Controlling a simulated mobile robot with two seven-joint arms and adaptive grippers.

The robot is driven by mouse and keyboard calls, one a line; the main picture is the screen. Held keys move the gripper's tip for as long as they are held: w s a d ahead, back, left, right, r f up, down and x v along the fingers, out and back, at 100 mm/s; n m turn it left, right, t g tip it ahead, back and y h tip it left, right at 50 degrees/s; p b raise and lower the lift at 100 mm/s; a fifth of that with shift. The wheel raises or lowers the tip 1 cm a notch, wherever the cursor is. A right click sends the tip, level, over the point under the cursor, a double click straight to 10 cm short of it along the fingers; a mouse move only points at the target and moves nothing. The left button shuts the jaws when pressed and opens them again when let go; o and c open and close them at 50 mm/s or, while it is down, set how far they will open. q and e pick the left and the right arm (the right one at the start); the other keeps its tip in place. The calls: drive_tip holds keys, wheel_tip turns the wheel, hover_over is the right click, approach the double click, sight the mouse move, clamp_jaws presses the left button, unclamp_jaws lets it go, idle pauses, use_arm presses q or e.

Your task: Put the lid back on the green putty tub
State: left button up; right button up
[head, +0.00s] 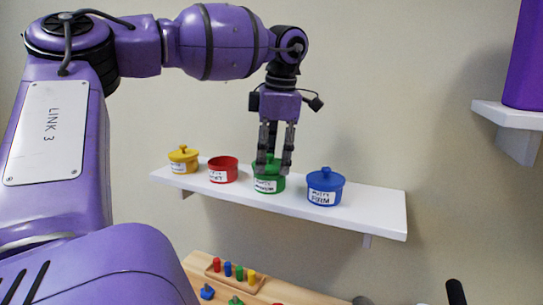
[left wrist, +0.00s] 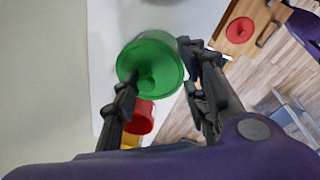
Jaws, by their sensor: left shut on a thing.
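The green putty tub (head: 279,184) stands upright on the white shelf, with a label on its front. The green lid (head: 270,163) is at its top, between my left gripper's fingers. In the left wrist view the lid (left wrist: 163,52) shows from above as a round disc with a knob, and it hides the tub's mouth. My left gripper (head: 275,169) points down over the tub and is shut on the lid. Whether the lid is seated or slightly above the rim cannot be told. My right gripper is not in view.
An open red tub (head: 222,170) stands close left of the green one, with a lidded yellow tub (head: 183,160) beyond it. A lidded blue tub (head: 325,187) is on the right. The shelf's right end (head: 382,208) is bare. A wooden table (head: 200,270) with pegs is below.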

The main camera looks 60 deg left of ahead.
use_arm(q)
drive_tip(key=shift+f, duration=0.15)
idle(1.1)
idle(0.3)
drive_tip(key=o, duration=0.9)
drive_tip(key=shift+o, duration=0.3)
drive_tip(key=o, duration=0.4)
drive_tip(key=shift+r, duration=3.5)
drive_tip(key=shift+c, duration=0.4)
